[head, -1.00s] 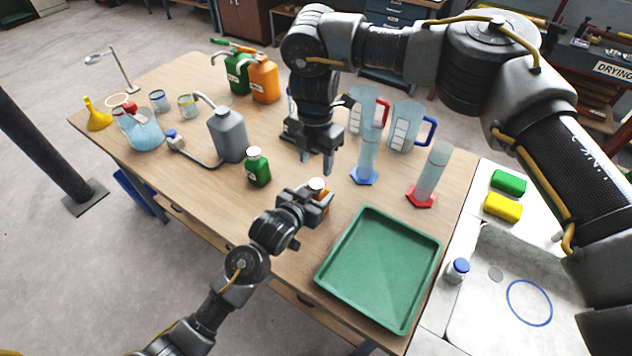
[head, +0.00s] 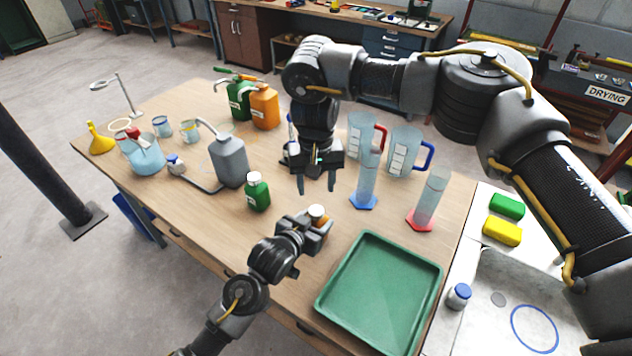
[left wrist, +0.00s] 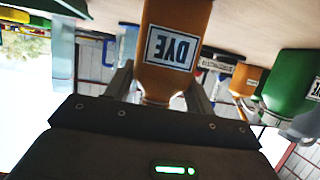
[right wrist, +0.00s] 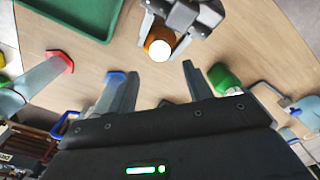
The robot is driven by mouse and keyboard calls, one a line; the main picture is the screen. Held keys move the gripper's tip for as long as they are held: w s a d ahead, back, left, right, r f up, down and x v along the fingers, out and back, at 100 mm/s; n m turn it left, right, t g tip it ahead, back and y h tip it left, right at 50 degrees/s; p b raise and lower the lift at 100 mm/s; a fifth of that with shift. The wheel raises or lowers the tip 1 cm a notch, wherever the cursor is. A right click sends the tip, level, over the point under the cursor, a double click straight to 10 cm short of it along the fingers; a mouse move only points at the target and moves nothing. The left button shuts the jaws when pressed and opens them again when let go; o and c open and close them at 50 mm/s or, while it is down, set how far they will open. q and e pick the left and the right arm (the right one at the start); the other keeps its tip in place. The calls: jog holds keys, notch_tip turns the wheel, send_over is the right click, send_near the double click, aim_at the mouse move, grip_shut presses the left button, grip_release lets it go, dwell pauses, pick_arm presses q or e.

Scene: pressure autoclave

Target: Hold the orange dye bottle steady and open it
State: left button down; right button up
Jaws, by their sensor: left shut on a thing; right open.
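The orange dye bottle (head: 319,229) with a white cap (head: 317,211) stands at the table's front edge, left of the green tray. My left gripper (head: 313,226) is shut on it from the front. The left wrist view shows the bottle (left wrist: 175,30) upside down, its DYE label facing the camera, between the fingers (left wrist: 163,85). My right gripper (head: 316,190) is open and empty, pointing down above and behind the bottle. In the right wrist view the white cap (right wrist: 160,50) lies ahead of the open fingers (right wrist: 160,80), apart from them.
A green bottle (head: 257,196) stands left of the dye bottle. Blue-footed (head: 364,201) and red-footed (head: 421,219) cylinders stand to the right, with jugs (head: 405,152) behind. The green tray (head: 380,328) lies front right. A grey wash bottle (head: 228,163) stands farther left.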

aim_at(316, 210)
jog(key=m, duration=0.4)
jog(key=shift+f, duration=0.1)
jog(key=shift+f, duration=3.95)
jog(key=shift+c, duration=0.2)
